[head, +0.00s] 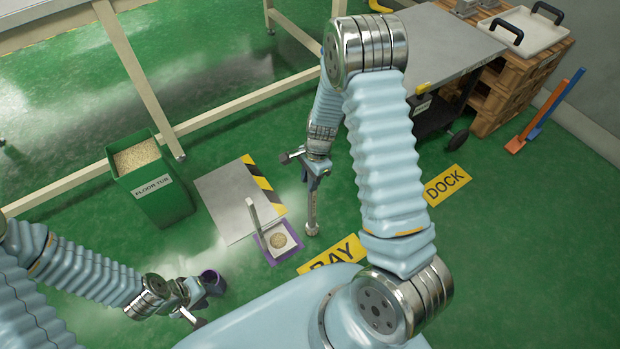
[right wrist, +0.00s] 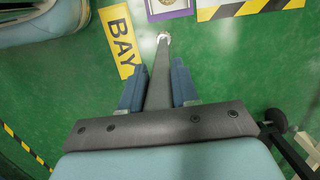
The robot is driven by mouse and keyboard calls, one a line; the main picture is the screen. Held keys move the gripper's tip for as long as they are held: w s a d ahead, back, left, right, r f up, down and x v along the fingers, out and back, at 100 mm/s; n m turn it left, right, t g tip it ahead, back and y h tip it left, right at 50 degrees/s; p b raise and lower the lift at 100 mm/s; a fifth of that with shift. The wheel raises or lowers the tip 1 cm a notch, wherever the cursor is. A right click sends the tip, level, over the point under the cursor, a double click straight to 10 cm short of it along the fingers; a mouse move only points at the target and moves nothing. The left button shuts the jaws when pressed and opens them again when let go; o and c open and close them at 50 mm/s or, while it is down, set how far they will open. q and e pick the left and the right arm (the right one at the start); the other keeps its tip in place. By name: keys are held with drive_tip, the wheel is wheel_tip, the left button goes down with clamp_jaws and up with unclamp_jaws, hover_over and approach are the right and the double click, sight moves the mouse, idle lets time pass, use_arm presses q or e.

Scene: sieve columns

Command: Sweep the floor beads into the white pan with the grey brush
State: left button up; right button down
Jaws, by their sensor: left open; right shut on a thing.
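The white pan (head: 282,251) sits on a purple mat (head: 263,247), with a grey handle (head: 252,215) standing up. A round tan patch of beads (head: 278,241) shows on the pan. My right gripper (head: 314,176) is shut on the grey brush (head: 312,205), which hangs down with its pale round end near the floor, just right of the pan and apart from it. In the right wrist view the brush (right wrist: 160,65) runs between the blue fingers toward the pan, which is cut by the top edge. My left gripper (head: 196,305) is open, low beside a purple cup (head: 213,282). I cannot make out loose beads on the floor.
A green floor tub (head: 152,185) full of beads stands at the left by a bench frame. A grey floor plate (head: 225,200) with a striped edge lies behind the pan. BAY (head: 333,253) and DOCK (head: 446,186) signs lie on the floor. A cart and pallets stand at the back right.

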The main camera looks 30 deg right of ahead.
drive_tip(key=shift+f, duration=0.25)
drive_tip(key=d, duration=0.4)
drive_tip(key=shift+w+r, duration=0.1)
drive_tip(key=shift+w, duration=0.05)
idle(0.4)
drive_tip(key=a, duration=0.4)
drive_tip(key=shift+d, duration=0.1)
